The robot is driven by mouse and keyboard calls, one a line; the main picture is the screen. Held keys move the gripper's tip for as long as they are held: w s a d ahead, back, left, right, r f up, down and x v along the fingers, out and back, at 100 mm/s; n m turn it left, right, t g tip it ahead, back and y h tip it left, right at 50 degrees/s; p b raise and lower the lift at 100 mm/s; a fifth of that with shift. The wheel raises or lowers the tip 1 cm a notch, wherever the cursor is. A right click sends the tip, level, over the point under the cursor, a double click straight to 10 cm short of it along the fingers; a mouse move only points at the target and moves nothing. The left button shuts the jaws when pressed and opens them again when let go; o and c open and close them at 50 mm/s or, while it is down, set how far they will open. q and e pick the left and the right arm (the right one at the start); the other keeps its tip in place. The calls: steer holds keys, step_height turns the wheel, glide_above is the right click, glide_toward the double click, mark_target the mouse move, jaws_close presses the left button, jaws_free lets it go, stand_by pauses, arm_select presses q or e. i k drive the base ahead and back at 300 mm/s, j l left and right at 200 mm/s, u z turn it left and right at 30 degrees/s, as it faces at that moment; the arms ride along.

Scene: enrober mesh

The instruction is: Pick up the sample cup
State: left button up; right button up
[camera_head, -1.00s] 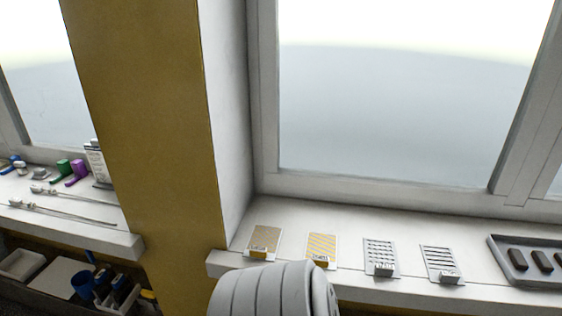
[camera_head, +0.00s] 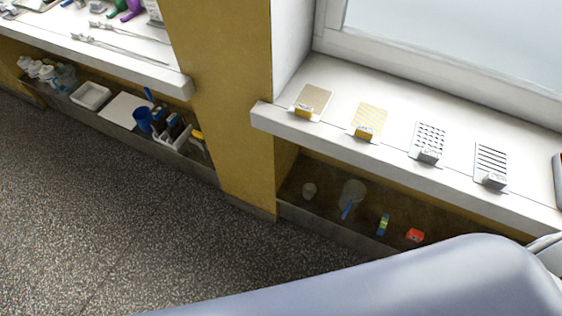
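A blue cup (camera_head: 143,118) stands on the low shelf under the left sill. I cannot tell from the frame which of these is the sample cup. Neither of my grippers is in view. A large smooth grey-blue part, seemingly my arm, crosses the bottom right and hides the floor there.
The right sill (camera_head: 280,118) holds several sample plates with clips. A green-yellow item (camera_head: 383,224) and a red item (camera_head: 415,236) lie on the shelf below. A yellow pillar (camera_head: 222,90) separates the two sills. The speckled floor (camera_head: 90,220) is clear at the left.

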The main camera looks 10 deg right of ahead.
mark_target(308, 190)
steer(key=z, duration=0.7)
